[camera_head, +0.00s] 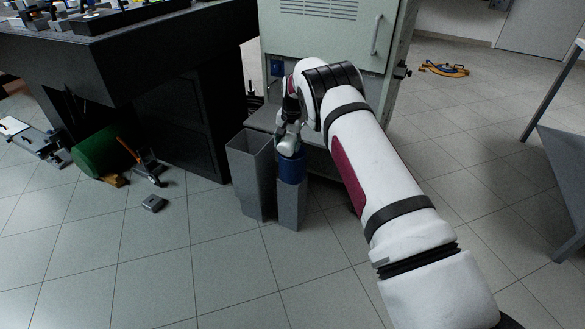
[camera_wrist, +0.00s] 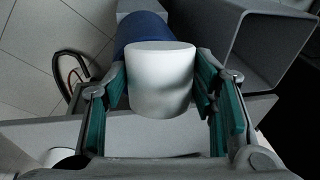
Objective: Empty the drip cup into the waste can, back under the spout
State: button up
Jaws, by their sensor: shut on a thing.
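My gripper (camera_head: 289,143) points down beside the cabinet. In the wrist view, its green-padded fingers (camera_wrist: 165,100) are shut on a smooth white cylinder, which looks like the drip cup (camera_wrist: 160,85). I cannot tell whether it holds liquid. A blue cylinder (camera_head: 291,170) sits just below, on top of a narrow grey post (camera_head: 291,208); the blue part also shows behind the cup in the wrist view (camera_wrist: 142,28). Whether cup and blue part touch is unclear. The tall grey open-topped waste can (camera_head: 248,178) stands immediately left of the post. Its open mouth (camera_wrist: 262,45) is upper right in the wrist view. No spout is identifiable.
A grey-green cabinet (camera_head: 325,28) with a handle stands behind my arm. A dark optics bench (camera_head: 180,110) stands left. A green cylinder (camera_head: 102,152), a small grey box (camera_head: 153,203) and an orange-and-blue item (camera_head: 444,69) lie on the tiled floor. The front-left floor is clear.

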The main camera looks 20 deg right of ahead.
jog(key=shift+w+d+g+y, duration=0.15)
jog(key=shift+d+g+y, duration=0.1)
jog(key=shift+g+y, duration=0.05)
jog(key=shift+w+a+b, duration=0.1)
jog(key=shift+w+b, duration=0.1)
jog(key=shift+b, duration=0.3)
jog(key=shift+g+y, duration=0.3)
jog(key=shift+s+r, duration=0.1)
jog(key=shift+r, duration=0.05)
jog(key=shift+r, duration=0.1)
